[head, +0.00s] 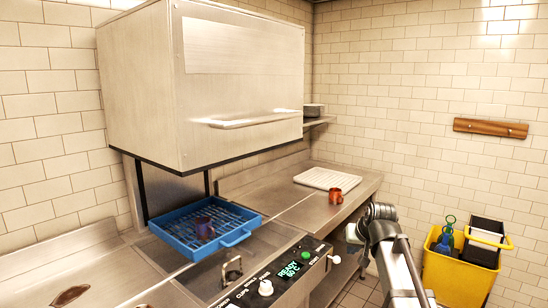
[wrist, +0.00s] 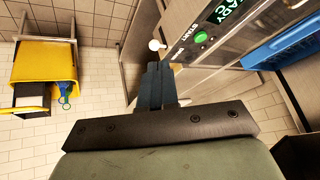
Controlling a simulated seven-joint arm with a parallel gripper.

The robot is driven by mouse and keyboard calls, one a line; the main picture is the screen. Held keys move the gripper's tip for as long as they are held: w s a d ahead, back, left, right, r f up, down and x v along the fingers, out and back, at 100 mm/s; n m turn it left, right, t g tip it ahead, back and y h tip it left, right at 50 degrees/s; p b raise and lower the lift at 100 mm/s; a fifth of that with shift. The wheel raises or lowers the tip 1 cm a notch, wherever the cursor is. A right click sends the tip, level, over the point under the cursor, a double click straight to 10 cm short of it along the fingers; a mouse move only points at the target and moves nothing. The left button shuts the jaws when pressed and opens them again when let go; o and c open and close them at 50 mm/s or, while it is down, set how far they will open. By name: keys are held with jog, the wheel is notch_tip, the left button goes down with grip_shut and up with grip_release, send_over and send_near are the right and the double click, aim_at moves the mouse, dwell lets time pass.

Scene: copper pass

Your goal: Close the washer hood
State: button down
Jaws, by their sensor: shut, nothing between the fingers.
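The washer hood (head: 240,80) is a large brushed steel box, raised well above the washer bed, with a dark lower edge and an open gap beneath. Its bar handle (head: 250,119) runs across the lower front. My gripper (wrist: 153,68) is shut and empty, close to the control panel's right end, below and right of the hood. In the head view its fingertips are hard to make out.
The control panel (head: 290,267) has a lit display, knobs and a green button. On the right counter are a white ribbed tray (head: 327,178) and an orange-brown mug (head: 336,196). A yellow cart (head: 459,275) stands on the floor at right. A wooden rail (head: 490,128) is on the wall.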

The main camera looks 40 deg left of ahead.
jog(key=s+a+r+n+y, duration=0.2)
jog(key=a+r, duration=0.2)
jog(key=r, duration=1.1)
jog(key=s+a+r+n+y, duration=0.15)
jog(key=a+r, duration=0.25)
jog(key=r, duration=1.2)
jog(key=s+a+r+n+y, duration=0.15)
jog(key=a+r, duration=0.25)
jog(key=r, duration=1.1)
jog(key=s+a+r+n+g, duration=0.3)
jog(key=r+n+g, duration=0.1)
jog(key=n, duration=0.2)
jog(key=d+f+x, duration=0.1)
jog(key=x, duration=1.2)
jog(key=shift+s+f+y, duration=0.2)
jog(key=shift+s+y, duration=0.15)
jog(key=shift+y, duration=0.05)
jog(key=shift+d, duration=0.1)
